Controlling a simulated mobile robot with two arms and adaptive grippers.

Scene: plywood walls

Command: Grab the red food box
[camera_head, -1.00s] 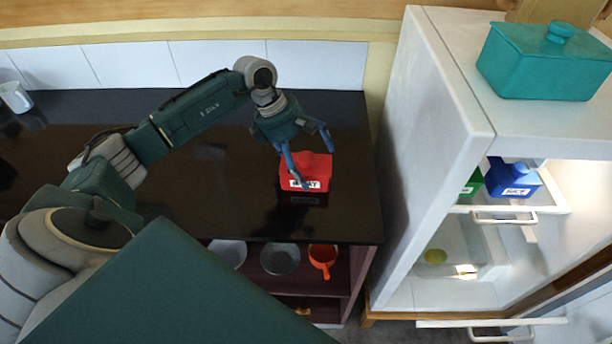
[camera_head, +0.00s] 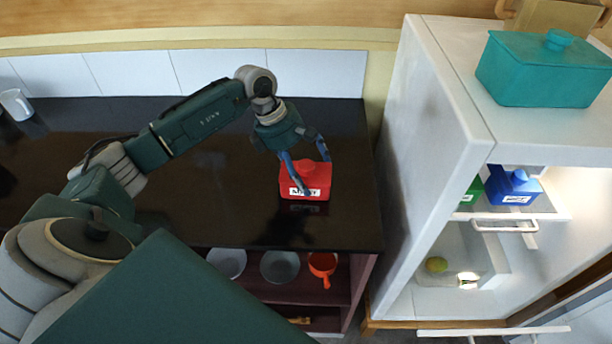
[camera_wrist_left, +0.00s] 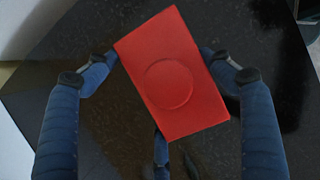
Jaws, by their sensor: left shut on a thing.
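The red food box (camera_head: 318,178) has a white label on its front and is on or just above the black counter, near the counter's right end. My left gripper (camera_head: 306,172) reaches down over it with blue fingers on its sides. In the left wrist view the red box (camera_wrist_left: 165,75) lies turned between the fingers of the left gripper (camera_wrist_left: 160,85), its round lid knob facing the camera. The fingers touch its sides. My right gripper is in neither view.
The black counter (camera_head: 200,215) is mostly clear, with a white mug (camera_head: 16,103) at far left. A white fridge (camera_head: 430,130) stands open at right, holding a blue box (camera_head: 512,188) and a green box (camera_head: 474,190). A teal box (camera_head: 545,75) sits on top. Bowls (camera_head: 280,266) and an orange pan (camera_head: 322,264) are on the shelf below.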

